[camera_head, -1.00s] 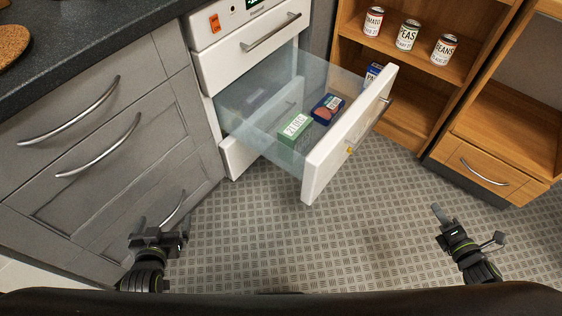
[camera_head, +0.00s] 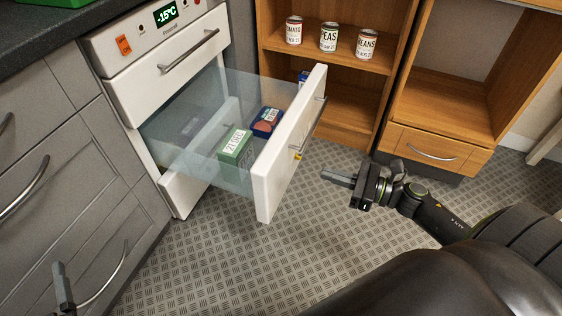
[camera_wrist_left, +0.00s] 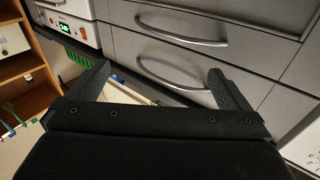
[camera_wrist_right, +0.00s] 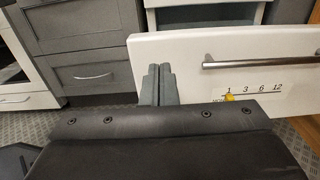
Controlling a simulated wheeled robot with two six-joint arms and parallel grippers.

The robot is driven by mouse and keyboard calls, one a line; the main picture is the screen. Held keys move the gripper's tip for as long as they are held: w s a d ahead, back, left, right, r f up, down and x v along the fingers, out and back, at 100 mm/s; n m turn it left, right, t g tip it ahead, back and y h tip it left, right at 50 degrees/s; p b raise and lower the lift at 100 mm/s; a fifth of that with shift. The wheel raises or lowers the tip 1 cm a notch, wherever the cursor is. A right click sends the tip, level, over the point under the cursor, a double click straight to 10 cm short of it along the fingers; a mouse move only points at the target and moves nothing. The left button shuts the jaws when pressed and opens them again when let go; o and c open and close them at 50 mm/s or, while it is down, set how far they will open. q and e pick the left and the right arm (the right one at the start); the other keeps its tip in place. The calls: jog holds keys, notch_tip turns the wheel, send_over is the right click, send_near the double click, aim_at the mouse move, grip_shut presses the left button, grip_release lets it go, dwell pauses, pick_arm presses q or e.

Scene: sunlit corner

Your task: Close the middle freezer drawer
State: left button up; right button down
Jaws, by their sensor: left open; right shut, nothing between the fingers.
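The middle freezer drawer (camera_head: 290,140) is pulled well out of the white freezer (camera_head: 150,60). It has a white front with a metal bar handle and clear side walls. A green box (camera_head: 236,150) and a dark blue box (camera_head: 267,121) are inside. My right gripper (camera_head: 325,175) is shut and empty, to the right of the drawer front and apart from it in the head view. In the right wrist view the fingers (camera_wrist_right: 158,84) point at the drawer front (camera_wrist_right: 215,75), left of its handle. My left gripper (camera_wrist_left: 155,85) is open and empty, facing grey cabinet drawers; only a finger shows in the head view.
The top freezer drawer (camera_head: 170,65) is shut above. A wooden shelf (camera_head: 340,60) with cans stands behind the drawer, and a wooden cabinet (camera_head: 440,100) stands to the right. Grey cabinets (camera_head: 50,170) line the left. The patterned floor (camera_head: 240,260) in front is clear.

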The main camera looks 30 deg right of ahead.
aim_at(276, 158)
pick_arm(q)
notch_tip(276, 158, down, 3)
jog(key=shift+s+f+g+p, duration=0.15)
jog(key=shift+g+p, duration=0.15)
jog(key=shift+g, duration=0.7)
pick_arm(e)
jog(key=x, duration=1.1)
jog(key=shift+w+a, duration=0.2)
jog(key=shift+w, duration=0.1)
